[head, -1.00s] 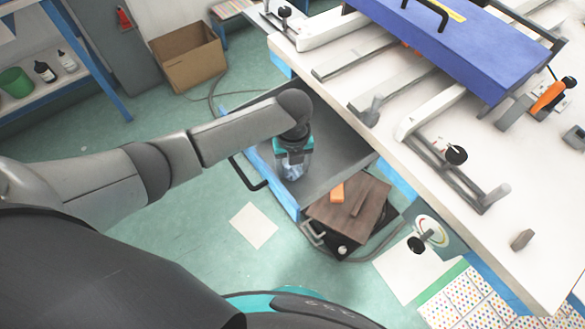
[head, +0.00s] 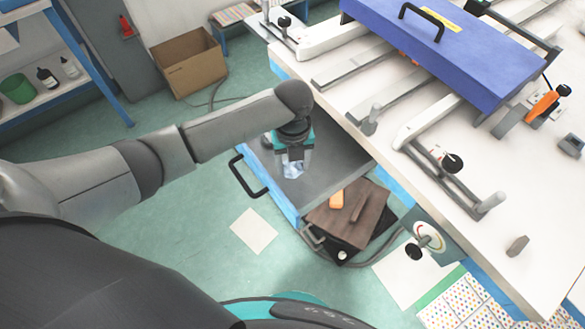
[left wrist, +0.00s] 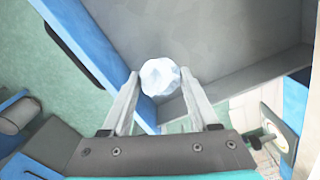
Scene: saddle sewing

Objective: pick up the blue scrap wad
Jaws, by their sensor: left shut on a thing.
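The blue scrap wad (left wrist: 161,77) is a pale blue-white crumpled ball between the fingertips in the left wrist view. It also shows in the head view (head: 293,170), just below the gripper. My left gripper (head: 294,160) is shut on the wad, over the open drawer (head: 335,160) under the table. In the left wrist view, my left gripper's two fingers (left wrist: 161,98) sit on either side of the wad, with the drawer's grey floor and blue front edge behind. My right gripper is not in view.
The white worktable (head: 440,215) overhangs the drawer on the right. A brown board (head: 348,212) with an orange piece (head: 337,199) lies by the drawer's near end. A black handle (head: 243,177) sticks out from the drawer front. A cardboard box (head: 188,65) stands on the floor behind.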

